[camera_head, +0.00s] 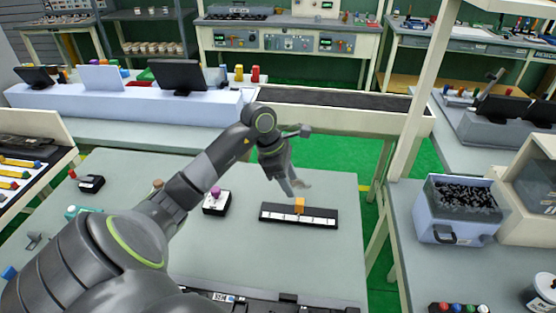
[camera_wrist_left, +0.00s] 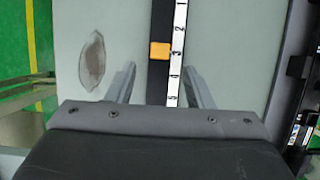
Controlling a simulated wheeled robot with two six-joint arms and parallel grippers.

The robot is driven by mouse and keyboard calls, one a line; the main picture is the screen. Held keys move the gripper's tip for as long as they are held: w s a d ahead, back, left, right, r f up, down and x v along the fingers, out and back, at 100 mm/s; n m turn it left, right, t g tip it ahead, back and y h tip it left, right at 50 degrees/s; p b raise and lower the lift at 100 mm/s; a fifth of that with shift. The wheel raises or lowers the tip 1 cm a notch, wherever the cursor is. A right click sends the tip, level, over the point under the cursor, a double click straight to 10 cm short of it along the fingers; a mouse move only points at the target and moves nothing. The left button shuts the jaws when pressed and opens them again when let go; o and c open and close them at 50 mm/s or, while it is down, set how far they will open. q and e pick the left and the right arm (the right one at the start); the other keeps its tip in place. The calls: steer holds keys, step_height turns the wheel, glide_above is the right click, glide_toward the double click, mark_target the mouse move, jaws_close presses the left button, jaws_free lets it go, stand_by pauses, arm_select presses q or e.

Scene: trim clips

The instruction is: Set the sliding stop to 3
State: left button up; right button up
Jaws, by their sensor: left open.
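The sliding stop is an orange block (camera_head: 299,205) on a black rail with a white scale strip (camera_head: 318,220), lying on the grey table. In the left wrist view the orange stop (camera_wrist_left: 160,51) sits beside the numeral 3 on the scale (camera_wrist_left: 174,77), which reads 1 to 5. My left gripper (camera_head: 296,186) is above and behind the rail, close to the stop. In the left wrist view its two fingers (camera_wrist_left: 160,70) stand apart with nothing between them, on either side of the rail. My right gripper is not in view.
A small black device (camera_head: 91,183) lies farther left. A blue-grey bin of black parts (camera_head: 455,210) is on the right table. A brown oval mark (camera_wrist_left: 93,65) shows left of the rail in the wrist view.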

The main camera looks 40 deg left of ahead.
arm_select(q)
steer(key=b+v, duration=0.1)
steer(key=v, duration=0.7)
steer(key=shift+r+b, duration=0.35)
steer(key=shift+s+f, duration=0.1)
steer(key=shift+s, duration=0.05)
